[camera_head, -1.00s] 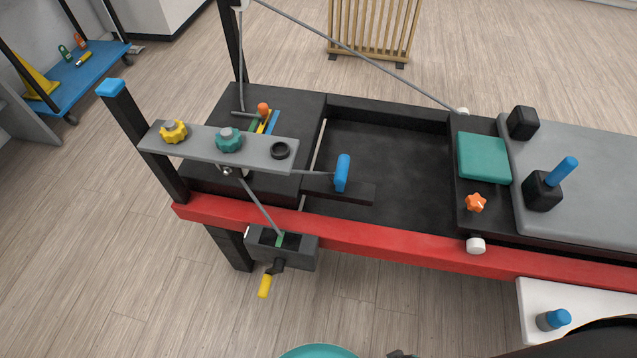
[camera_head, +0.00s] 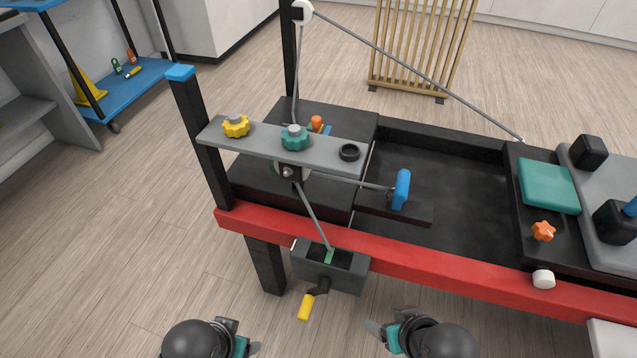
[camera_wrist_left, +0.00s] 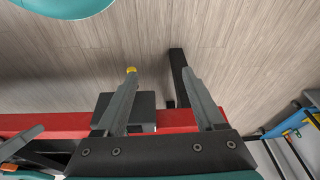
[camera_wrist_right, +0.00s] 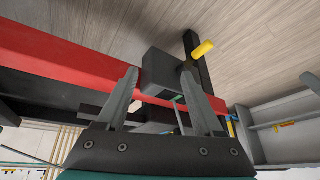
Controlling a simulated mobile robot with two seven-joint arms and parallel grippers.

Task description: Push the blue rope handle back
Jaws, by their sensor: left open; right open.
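The blue rope handle (camera_head: 401,189) stands upright at the end of a grey rope, above a dark ledge on the black frame. The rope runs left from it to the small block under the grey bracket plate (camera_head: 270,150). My right gripper (camera_head: 376,327) is open and empty at the bottom of the head view, in front of the red rail and well short of the handle. My left gripper (camera_head: 256,347) is open and empty, lower and to the left. The blue handle is not clearly visible in either wrist view.
The red rail (camera_head: 420,262) runs between my grippers and the handle. A grey winch box (camera_head: 345,275) with a yellow crank handle (camera_head: 305,306) hangs on its near side. A black post (camera_head: 203,140) stands left. The recessed black bed (camera_head: 450,185) right of the handle is clear.

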